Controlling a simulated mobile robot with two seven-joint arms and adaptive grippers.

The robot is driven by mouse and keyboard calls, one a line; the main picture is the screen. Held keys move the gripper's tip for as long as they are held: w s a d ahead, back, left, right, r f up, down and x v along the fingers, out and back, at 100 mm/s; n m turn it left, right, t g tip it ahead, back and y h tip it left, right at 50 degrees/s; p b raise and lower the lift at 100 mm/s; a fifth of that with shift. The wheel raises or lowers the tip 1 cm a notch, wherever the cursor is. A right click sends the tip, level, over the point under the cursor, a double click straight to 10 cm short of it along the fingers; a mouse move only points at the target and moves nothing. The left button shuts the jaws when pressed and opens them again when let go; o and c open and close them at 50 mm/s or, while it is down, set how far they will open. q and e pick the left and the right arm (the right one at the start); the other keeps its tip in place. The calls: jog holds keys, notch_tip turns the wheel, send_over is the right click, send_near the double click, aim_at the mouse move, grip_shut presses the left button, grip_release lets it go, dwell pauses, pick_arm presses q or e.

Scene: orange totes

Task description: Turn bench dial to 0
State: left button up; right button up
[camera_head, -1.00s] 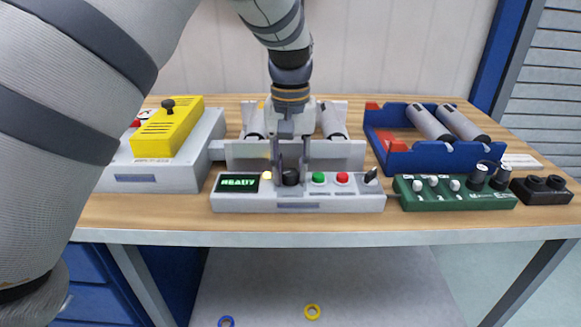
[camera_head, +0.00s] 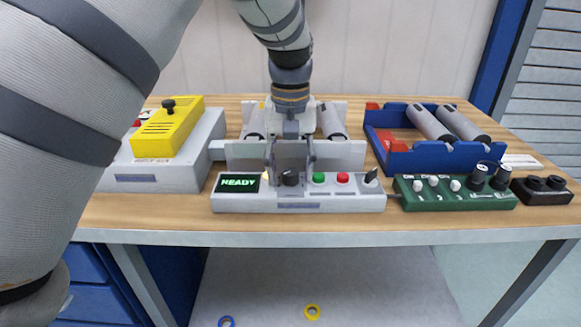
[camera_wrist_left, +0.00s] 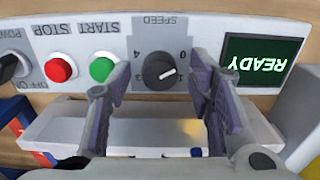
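The bench dial is a black round knob (camera_head: 290,178) on the grey control panel (camera_head: 245,206), labelled SPEED in the left wrist view. There the knob (camera_wrist_left: 159,72) has a white pointer line aimed between the 0 and 1 marks, closer to 1. My left gripper (camera_head: 291,168) is above the panel with its fingers spread. In the wrist view the fingers (camera_wrist_left: 158,95) stand apart to either side of the dial, without visible contact. A green READY screen (camera_head: 238,182) is left of the dial. My right gripper does not show.
Green (camera_head: 319,178) and red (camera_head: 343,179) buttons and a power switch (camera_head: 371,176) are right of the dial. A yellow-lidded box (camera_head: 168,130) stands left. A blue tray with rollers (camera_head: 425,158) and a green knob box (camera_head: 455,196) stand right.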

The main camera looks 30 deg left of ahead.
aim_at(290, 172)
pick_arm(q)
notch_tip(290, 172, up, 12)
dwell(0.5)
